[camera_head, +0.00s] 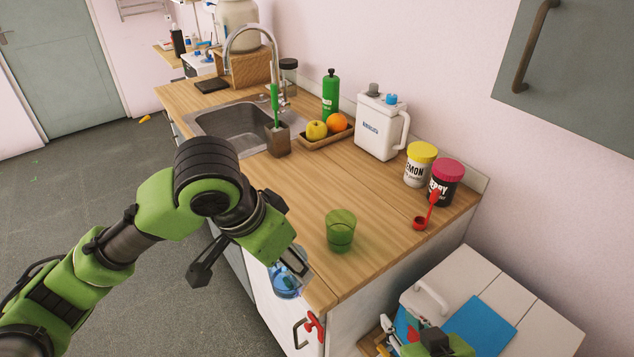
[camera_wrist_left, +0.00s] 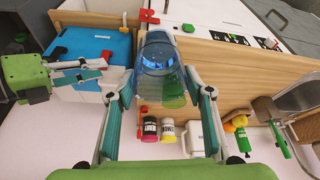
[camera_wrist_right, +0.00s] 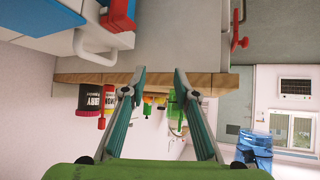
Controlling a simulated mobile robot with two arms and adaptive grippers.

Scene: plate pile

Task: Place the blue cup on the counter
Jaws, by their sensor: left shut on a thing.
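The clear blue cup (camera_head: 284,284) is between the fingers of my left gripper (camera_head: 291,264), at the counter's front edge near its near corner. Part of the cup is hidden by the gripper in the head view. In the left wrist view the blue cup (camera_wrist_left: 158,52) sits between both fingers, which are shut on it. The wooden counter (camera_head: 290,190) runs away toward the sink. My right gripper (camera_head: 392,338) is low at the bottom of the head view, by the white cabinet. Its fingers are apart and empty in the right wrist view (camera_wrist_right: 158,78).
A green glass (camera_head: 340,232) stands on the counter close to the blue cup. A red scoop (camera_head: 421,222), two jars (camera_head: 419,165), a white jug (camera_head: 381,125) and a fruit tray (camera_head: 325,138) line the wall side. The counter's middle is clear.

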